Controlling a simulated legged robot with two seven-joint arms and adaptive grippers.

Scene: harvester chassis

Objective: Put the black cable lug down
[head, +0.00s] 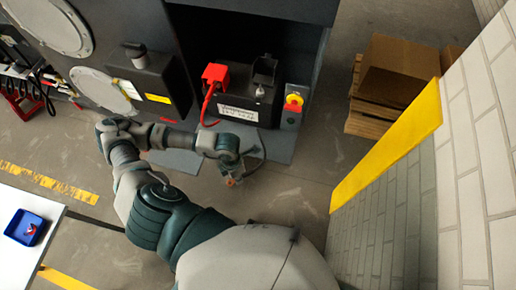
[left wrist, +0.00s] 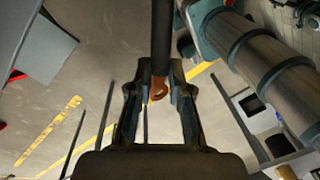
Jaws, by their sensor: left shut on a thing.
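My left gripper (head: 232,178) is in the middle of the head view, in front of the open bay of the dark chassis. In the left wrist view its two fingers (left wrist: 158,98) are shut on the black cable lug, a copper-coloured end (left wrist: 157,87) on a thick black cable (left wrist: 161,40). The cable runs up out of the left wrist view. In the head view a thin dark cable loops near the gripper, and the lug is too small to make out clearly. My right gripper is not in view.
A battery (head: 245,105) with a red terminal cover (head: 215,74) and a black one (head: 264,70) sits in the bay. A red and yellow switch (head: 293,104) is to its right. Cardboard boxes (head: 395,72) stand near the brick wall. A white table (head: 20,255) holds a blue tray (head: 26,227).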

